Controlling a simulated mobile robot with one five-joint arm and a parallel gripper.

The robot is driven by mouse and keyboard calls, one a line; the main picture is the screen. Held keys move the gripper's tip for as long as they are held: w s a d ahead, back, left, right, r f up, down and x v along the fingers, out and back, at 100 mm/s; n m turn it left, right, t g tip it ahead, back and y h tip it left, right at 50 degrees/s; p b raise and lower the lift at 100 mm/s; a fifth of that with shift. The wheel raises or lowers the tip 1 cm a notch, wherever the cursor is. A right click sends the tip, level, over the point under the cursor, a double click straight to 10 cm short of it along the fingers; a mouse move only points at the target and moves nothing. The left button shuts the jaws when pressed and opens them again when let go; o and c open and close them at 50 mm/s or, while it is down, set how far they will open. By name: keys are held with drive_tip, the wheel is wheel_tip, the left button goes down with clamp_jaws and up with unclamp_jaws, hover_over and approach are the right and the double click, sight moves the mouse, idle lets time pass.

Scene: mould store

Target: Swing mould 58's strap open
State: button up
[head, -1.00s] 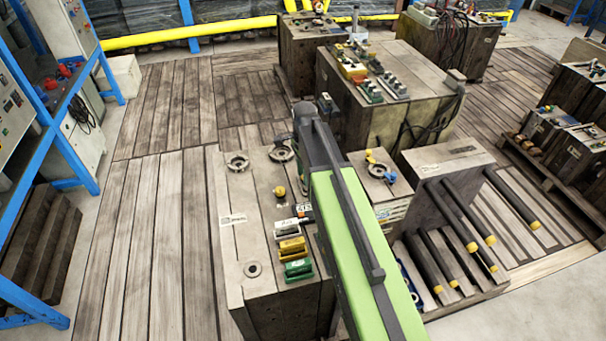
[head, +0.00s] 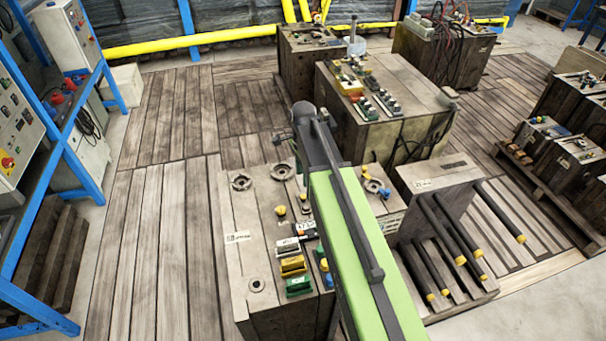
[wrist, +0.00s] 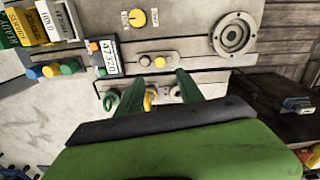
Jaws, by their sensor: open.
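The near mould block (head: 235,270) stands under my arm, with a small tag on its top too blurred to read. In the wrist view, a short grey strap-like plate (wrist: 170,60) lies across the seam on the block face, with a grey knob (wrist: 145,60) and a yellow knob (wrist: 160,62). I cannot tell for sure that it is mould 58's strap. My gripper (wrist: 153,88) is open, its two green fingers apart below this plate. A yellow hook (wrist: 150,97) shows between the fingers; nothing is gripped. In the head view my arm hides most of the gripper.
A yellow dial (wrist: 137,17), a ring fitting (wrist: 234,35) and a number tag (wrist: 106,58) surround the plate. Colored clips (head: 290,265) stand on the block. A larger block (head: 410,90) stands behind, and black bars (head: 440,245) lie right. The plank floor at left is clear.

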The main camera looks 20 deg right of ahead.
wheel_tip(320, 180, up, 7)
drive_tip(key=p, duration=0.5)
drive_tip(key=shift+r, duration=0.15)
drive_tip(key=s+a+n, duration=0.4)
drive_tip(key=s+n, duration=0.9)
drive_tip(key=n, duration=0.3)
idle(0.3)
